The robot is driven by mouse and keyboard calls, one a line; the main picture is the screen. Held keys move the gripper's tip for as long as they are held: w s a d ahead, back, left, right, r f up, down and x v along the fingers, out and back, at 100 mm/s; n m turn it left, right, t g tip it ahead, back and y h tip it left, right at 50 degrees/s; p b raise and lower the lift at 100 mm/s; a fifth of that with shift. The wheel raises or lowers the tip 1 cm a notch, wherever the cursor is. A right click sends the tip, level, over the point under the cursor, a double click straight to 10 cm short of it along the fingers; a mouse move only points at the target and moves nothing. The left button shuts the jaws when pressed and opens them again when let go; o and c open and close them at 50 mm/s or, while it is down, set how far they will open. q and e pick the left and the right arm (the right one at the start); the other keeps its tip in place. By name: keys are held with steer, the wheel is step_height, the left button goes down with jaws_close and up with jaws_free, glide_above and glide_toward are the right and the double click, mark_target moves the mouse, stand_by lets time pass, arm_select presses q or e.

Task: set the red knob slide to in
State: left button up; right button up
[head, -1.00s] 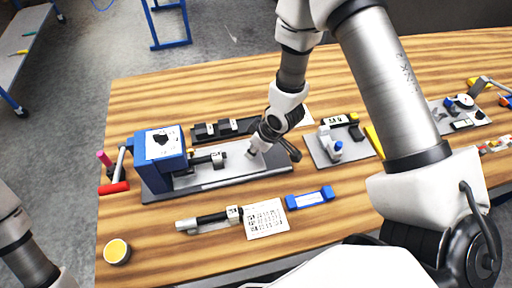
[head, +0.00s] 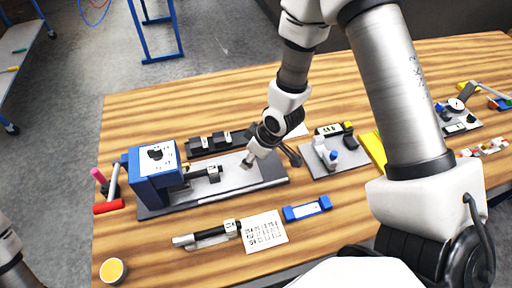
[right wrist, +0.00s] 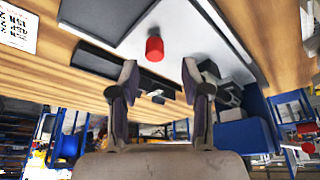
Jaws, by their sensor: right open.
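The red knob (right wrist: 155,49) shows in the right wrist view as a short red cylinder standing by the edge of a light grey plate (right wrist: 178,30). My right gripper (right wrist: 160,80) is open and empty. The knob lies just beyond the fingertips, in the gap between them, and no finger appears to touch it. In the head view my right gripper (head: 267,155) is over the right part of the grey base plate (head: 215,191), and I cannot make out the knob there. My left gripper is not in view; only part of my left arm shows at the lower left.
A blue press-like housing (head: 157,184) with a red-handled lever (head: 110,208) stands at the plate's left end. Black blocks (head: 218,142) lie behind. A caliper-like tool (head: 206,236), printed sheet (head: 264,230) and blue holder (head: 307,209) lie in front. Another fixture (head: 340,160) is to the right.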

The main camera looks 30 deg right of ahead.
steer(key=v, duration=0.8)
steer(key=shift+a, duration=0.25)
